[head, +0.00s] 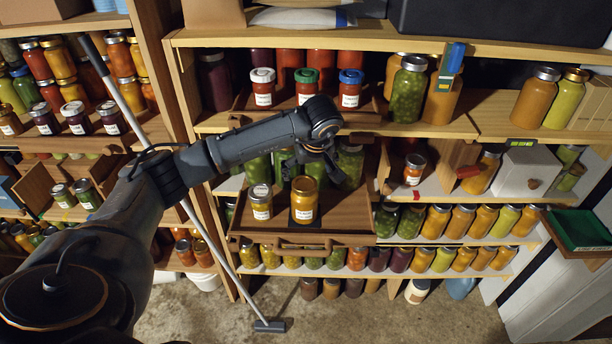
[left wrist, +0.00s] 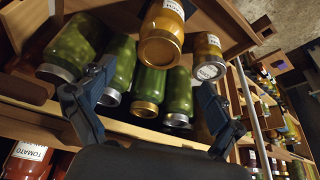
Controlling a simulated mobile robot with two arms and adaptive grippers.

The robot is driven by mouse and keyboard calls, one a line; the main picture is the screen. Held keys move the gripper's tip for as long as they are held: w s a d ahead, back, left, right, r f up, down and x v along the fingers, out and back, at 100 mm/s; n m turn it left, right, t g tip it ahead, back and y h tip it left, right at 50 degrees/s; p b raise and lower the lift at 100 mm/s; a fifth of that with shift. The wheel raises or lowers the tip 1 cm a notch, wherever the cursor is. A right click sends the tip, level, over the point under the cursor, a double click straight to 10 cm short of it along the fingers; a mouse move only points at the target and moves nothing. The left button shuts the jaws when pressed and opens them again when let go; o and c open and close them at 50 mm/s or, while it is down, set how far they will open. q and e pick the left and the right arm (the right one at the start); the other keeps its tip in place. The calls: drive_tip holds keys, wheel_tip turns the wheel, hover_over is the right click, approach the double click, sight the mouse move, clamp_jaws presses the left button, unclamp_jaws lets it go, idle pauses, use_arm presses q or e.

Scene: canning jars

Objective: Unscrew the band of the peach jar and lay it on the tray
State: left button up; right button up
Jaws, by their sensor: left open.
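A jar of orange fruit with a gold band (head: 304,204), which looks like the peach jar, stands upright on a dark mat on a pulled-out wooden shelf. Its label is too small to read for sure. My left gripper (head: 308,166) is above and behind its lid, pointing down. In the left wrist view the same jar (left wrist: 163,36) shows its gold band toward the camera. There my left gripper (left wrist: 152,110) has its fingers wide apart with nothing held, and the band is apart from both fingers. A green-lined tray (head: 584,230) is at the far right. My right gripper is not in view.
A silver-lidded jar (head: 260,203) stands close to the left of the gold-banded jar. Several green jars (left wrist: 150,88) stand close behind. Shelf boards with more jars lie above and below. A long-handled tool (head: 205,235) leans at the left.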

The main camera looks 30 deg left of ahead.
sight(305, 185)
use_arm(q)
drive_tip(key=p+x, duration=0.1)
drive_tip(key=x, duration=0.5)
drive_tip(key=shift+f+p, duration=0.3)
drive_tip(key=c, duration=1.4)
drive_tip(key=n, duration=0.1)
drive_tip(key=n+g+b, duration=0.1)
drive_tip(key=n, duration=0.1)
drive_tip(key=shift+w+d+f+y, duration=0.1)
drive_tip(key=shift+w+y, duration=0.15)
drive_tip(key=shift+y, duration=0.05)
drive_tip(key=shift+n, duration=0.5)
drive_tip(key=shift+n+g, duration=0.3)
